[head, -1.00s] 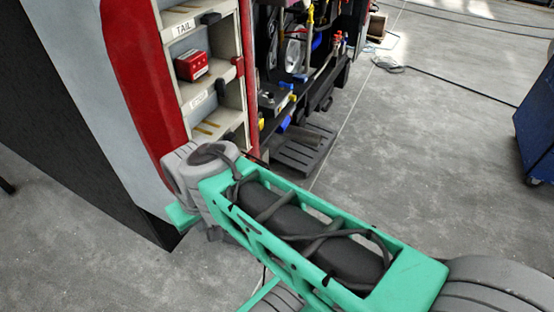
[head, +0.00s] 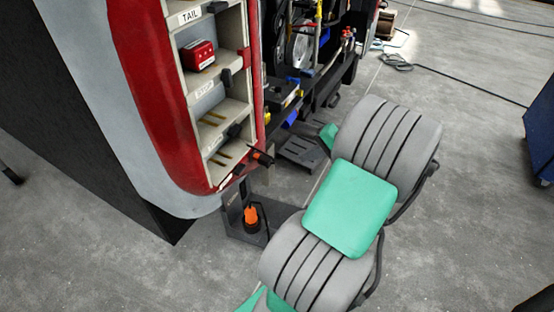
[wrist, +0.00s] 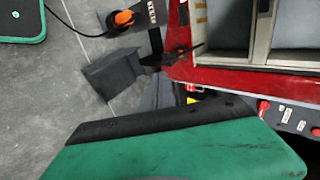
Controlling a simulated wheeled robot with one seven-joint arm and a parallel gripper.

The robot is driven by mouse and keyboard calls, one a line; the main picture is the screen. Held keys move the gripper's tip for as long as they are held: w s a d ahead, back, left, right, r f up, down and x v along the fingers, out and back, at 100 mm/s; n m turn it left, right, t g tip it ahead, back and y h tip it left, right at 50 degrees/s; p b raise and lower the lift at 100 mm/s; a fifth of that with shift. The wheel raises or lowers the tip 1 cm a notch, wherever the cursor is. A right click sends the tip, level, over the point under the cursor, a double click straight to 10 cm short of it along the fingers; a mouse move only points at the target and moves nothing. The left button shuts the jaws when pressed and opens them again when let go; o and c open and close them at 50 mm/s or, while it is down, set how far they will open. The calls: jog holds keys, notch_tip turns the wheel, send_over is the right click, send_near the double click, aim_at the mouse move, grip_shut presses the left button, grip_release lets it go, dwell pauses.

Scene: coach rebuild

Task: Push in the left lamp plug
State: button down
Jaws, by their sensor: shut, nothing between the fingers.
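A tall cabinet with a red frame (head: 166,95) holds open compartments labelled TAIL and STOP. A red lamp (head: 198,56) sits in the TAIL compartment. Dark plug-like parts line its right side; one with an orange-red end (head: 261,156) is by the bottom compartment. I cannot tell which is the left lamp plug, or how deep it sits. In the wrist view a dark lever-like part (wrist: 172,58) is beside the red frame. My gripper (wrist: 165,122), green with a black edge, fills the bottom of the wrist view, shut and empty, apart from the compartments. It is not clear in the head view.
An orange-topped piece (head: 251,216) with a cable stands on a dark floor bracket below the cabinet; it also shows in the wrist view (wrist: 123,17). Hoses and machinery fill the bay right of the cabinet. A blue cart (head: 537,140) is far right. Grey floor is open.

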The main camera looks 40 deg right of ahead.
jog(key=shift+s+d, duration=0.35)
send_near(270, 160)
jog(key=x, duration=0.6)
jog(key=shift+w+f, duration=0.2)
jog(key=shift+f, duration=0.2)
jog(key=shift+w+p, duration=0.1)
jog(key=shift+p, duration=0.2)
